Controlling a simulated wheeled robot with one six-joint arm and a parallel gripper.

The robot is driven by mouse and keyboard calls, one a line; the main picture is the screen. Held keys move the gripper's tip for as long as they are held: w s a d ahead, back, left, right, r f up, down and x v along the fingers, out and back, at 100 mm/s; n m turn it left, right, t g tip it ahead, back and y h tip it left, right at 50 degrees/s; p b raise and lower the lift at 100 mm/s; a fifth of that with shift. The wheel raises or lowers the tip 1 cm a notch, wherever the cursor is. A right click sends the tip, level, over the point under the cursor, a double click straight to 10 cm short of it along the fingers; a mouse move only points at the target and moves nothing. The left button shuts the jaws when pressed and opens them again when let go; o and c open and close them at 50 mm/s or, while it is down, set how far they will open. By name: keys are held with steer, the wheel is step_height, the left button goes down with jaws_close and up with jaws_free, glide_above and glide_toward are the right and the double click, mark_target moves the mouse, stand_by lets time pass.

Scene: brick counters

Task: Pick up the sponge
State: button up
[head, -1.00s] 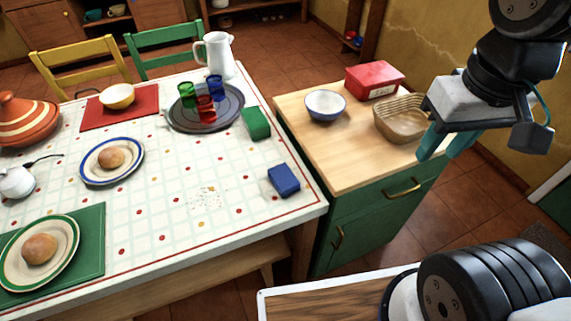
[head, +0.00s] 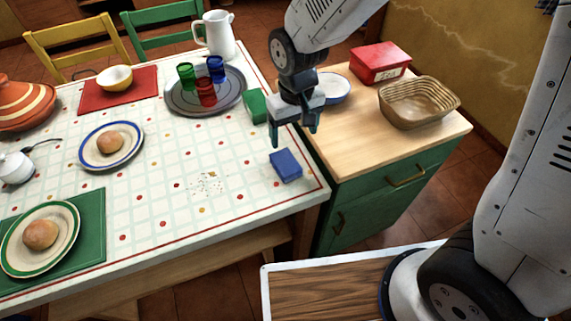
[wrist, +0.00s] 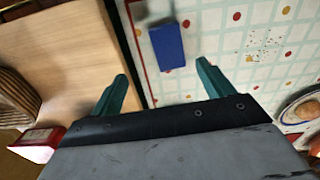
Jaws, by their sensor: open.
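A blue block that looks like the sponge (head: 286,166) lies on the checked tablecloth near the table's right edge. It also shows in the wrist view (wrist: 167,46), beyond and between my fingertips. My gripper (head: 294,135) is open and empty, above the table's right edge and just behind the blue block in the head view. It also shows in the wrist view (wrist: 162,72), fingers apart. A green block (head: 255,106) lies farther back beside the tray; I cannot tell its material.
Crumbs (head: 208,184) lie left of the blue block. A round tray (head: 180,102) holds coloured glasses, with a white jug (head: 217,34) behind. The wooden counter (head: 350,150) bears a bowl (head: 333,88), a red box (head: 380,63) and a basket (head: 418,104).

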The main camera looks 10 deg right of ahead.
mark_target(285, 162)
steer(key=f, duration=0.1)
steer(key=a+f, duration=0.2)
steer(key=f, duration=0.1)
steer(key=shift+w+a, duration=0.1)
steer(key=shift+a, duration=0.15)
steer(key=f, duration=0.7)
steer(key=shift+w+d+f, duration=0.15)
steer(key=shift+w+d, duration=0.15)
steer(key=c, duration=1.1)
